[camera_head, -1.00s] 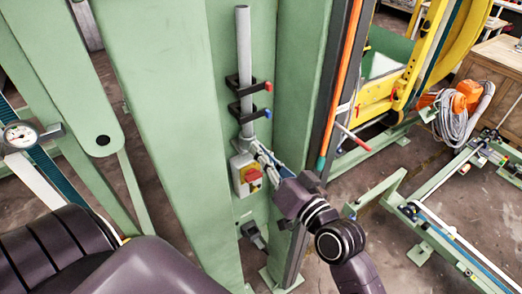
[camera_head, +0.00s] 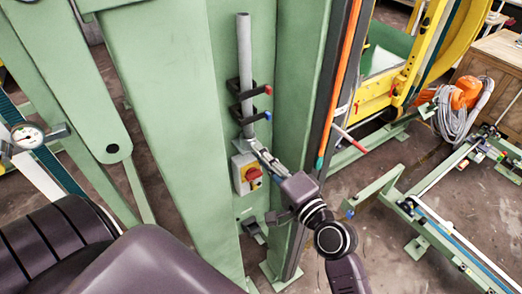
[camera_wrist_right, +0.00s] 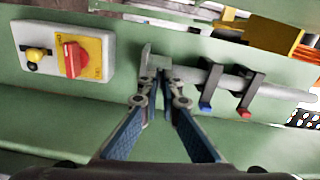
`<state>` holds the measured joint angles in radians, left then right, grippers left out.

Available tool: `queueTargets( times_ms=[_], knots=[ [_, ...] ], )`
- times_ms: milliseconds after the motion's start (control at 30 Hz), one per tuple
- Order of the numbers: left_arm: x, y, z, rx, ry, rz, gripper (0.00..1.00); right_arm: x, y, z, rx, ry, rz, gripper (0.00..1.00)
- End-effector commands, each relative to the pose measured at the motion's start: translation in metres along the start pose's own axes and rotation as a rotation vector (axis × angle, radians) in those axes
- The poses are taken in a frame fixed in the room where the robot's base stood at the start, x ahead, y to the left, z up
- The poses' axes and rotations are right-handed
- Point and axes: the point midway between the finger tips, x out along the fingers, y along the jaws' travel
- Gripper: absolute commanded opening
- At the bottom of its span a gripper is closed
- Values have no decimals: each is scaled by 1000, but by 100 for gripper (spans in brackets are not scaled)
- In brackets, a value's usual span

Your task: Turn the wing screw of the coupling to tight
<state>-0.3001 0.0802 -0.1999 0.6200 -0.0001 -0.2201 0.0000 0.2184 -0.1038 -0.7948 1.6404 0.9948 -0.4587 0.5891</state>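A grey pipe (camera_head: 244,70) stands upright on a green column and ends at a grey coupling (camera_head: 247,132). In the right wrist view the coupling (camera_wrist_right: 157,62) sits at the pipe's left end. My right gripper (camera_head: 257,150) reaches the coupling from below right. In the right wrist view its two fingertips (camera_wrist_right: 162,74) are almost together at the coupling and appear closed on the thin wing screw. The wing screw itself is mostly hidden by the fingertips, so its angle cannot be told. My left gripper is out of view.
Two black clamps (camera_head: 245,92) hold the pipe, one red-tipped and one blue-tipped. A switch box with a red knob on yellow (camera_head: 252,174) sits just below the coupling, close to my right gripper. An orange hose (camera_head: 339,80) runs along the column's right side.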

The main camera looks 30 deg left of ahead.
Motion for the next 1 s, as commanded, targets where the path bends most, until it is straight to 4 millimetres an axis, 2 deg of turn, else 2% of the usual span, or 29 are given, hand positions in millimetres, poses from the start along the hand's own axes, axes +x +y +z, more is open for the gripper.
queueTargets(
  times_ms=[300, 800, 900, 1000],
  knots=[
    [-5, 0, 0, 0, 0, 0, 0, 0, -1, 0, 111, 1, -1, 0],
    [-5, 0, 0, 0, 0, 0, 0, 0, 0, -1, 129, 1, -1, 0],
    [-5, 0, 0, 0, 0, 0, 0, 0, 0, -1, 129, 1, -1, 13],
    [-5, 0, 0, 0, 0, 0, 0, 0, 0, 0, 128, 1, -1, 22]
  ],
)
